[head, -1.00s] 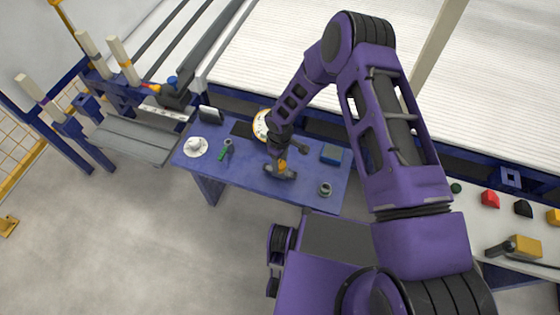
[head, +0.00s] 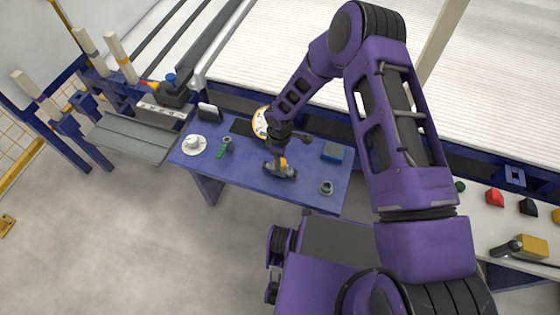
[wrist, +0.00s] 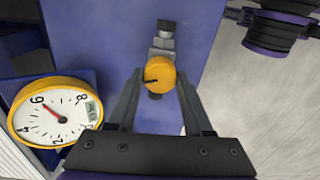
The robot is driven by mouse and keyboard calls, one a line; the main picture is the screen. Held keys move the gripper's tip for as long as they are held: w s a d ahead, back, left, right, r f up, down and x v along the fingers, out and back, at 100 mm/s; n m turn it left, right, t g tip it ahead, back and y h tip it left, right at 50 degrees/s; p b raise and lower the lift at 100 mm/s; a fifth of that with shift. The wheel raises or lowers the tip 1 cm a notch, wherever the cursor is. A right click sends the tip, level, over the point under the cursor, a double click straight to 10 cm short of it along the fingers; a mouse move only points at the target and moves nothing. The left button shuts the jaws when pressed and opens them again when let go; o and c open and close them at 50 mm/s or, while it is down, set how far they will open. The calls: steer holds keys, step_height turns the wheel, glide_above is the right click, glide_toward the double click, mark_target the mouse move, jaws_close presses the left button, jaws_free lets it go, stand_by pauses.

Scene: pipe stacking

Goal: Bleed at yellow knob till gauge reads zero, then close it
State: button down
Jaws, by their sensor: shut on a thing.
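The yellow knob (wrist: 157,76) has a dark mark on its face and sits on a grey metal valve body (wrist: 163,42) on the blue table. My gripper (wrist: 161,80) has one finger on each side of the knob and is shut on it. The gauge (wrist: 57,112) has a yellow rim and a white dial, left of the knob in the wrist view. Its red needle points close to the 6. In the head view the gauge (head: 261,122) is partly hidden behind my wrist, and the knob (head: 283,162) shows beside my fingers.
The blue table (head: 240,180) also holds a white round part (head: 193,146), a green-handled part (head: 222,150), a blue box (head: 332,152) and a grey ring-shaped fitting (head: 326,188). A conveyor (head: 270,50) runs behind it. The table's front edge is clear.

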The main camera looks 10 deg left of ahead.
steer(key=n+b, duration=0.1)
steer(key=n, duration=0.2)
steer(key=shift+f+n, duration=0.1)
steer(key=shift+n, duration=0.3)
steer(key=n+b, duration=0.1)
steer(key=n, duration=0.2)
steer(key=shift+n, duration=0.3)
steer(key=n+b, duration=0.1)
steer(key=n, duration=0.2)
steer(key=shift+n, duration=2.1)
steer(key=shift+c, duration=1.5)
jaws_free()
steer(key=shift+r, duration=0.2)
step_height(320, 180, up, 17)
steer(key=p, duration=0.3)
steer(key=shift+r, duration=0.15)
